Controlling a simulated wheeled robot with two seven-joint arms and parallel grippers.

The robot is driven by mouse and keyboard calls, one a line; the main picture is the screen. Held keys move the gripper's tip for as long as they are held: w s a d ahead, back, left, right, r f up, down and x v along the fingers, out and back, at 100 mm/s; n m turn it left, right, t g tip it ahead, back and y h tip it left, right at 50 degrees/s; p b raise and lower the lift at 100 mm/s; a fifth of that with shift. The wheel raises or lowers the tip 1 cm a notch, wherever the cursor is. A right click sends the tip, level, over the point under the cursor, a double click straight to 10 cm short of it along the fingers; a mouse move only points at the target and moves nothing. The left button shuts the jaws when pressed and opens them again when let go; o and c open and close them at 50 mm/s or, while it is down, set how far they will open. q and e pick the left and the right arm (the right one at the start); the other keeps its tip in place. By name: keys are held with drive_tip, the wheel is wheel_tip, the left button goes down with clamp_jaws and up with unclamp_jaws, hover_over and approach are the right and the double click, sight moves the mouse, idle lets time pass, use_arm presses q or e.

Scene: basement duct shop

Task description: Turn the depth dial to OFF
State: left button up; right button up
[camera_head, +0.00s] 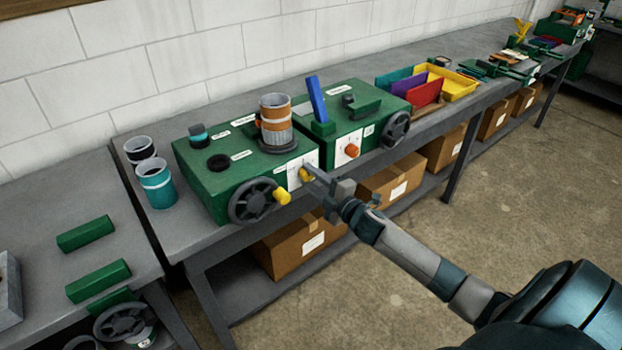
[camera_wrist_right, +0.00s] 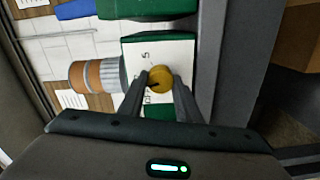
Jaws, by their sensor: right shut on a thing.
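The depth dial is a small yellow knob (camera_head: 306,174) on a white plate on the front of the left green machine (camera_head: 215,190). In the right wrist view the yellow knob (camera_wrist_right: 160,78) sits between my fingertips, with a dark pointer mark on it. The white plate (camera_wrist_right: 180,52) around it carries printed marks, partly hidden by the fingers; I cannot read OFF. My right gripper (camera_head: 312,174) is shut on the knob, reaching in from the lower right; it also shows in the wrist view (camera_wrist_right: 160,82). My left gripper is not in view.
A black handwheel with a yellow handle (camera_head: 282,197) is just left of the dial. A second green machine (camera_head: 335,120) with an orange knob (camera_head: 352,150) stands right. An orange-and-grey cylinder (camera_head: 276,122) stands on top. Cardboard boxes (camera_head: 300,246) sit below; the floor at right is clear.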

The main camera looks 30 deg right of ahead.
drive_tip(key=n, duration=0.4)
drive_tip(key=shift+f+n, duration=0.1)
drive_tip(key=shift+n, duration=0.2)
drive_tip(key=n, duration=0.4)
drive_tip(key=shift+b, duration=0.35)
drive_tip(key=shift+f, duration=0.1)
drive_tip(key=o, duration=1.1)
drive_tip(key=shift+c, duration=0.2)
drive_tip(key=shift+s, duration=0.15)
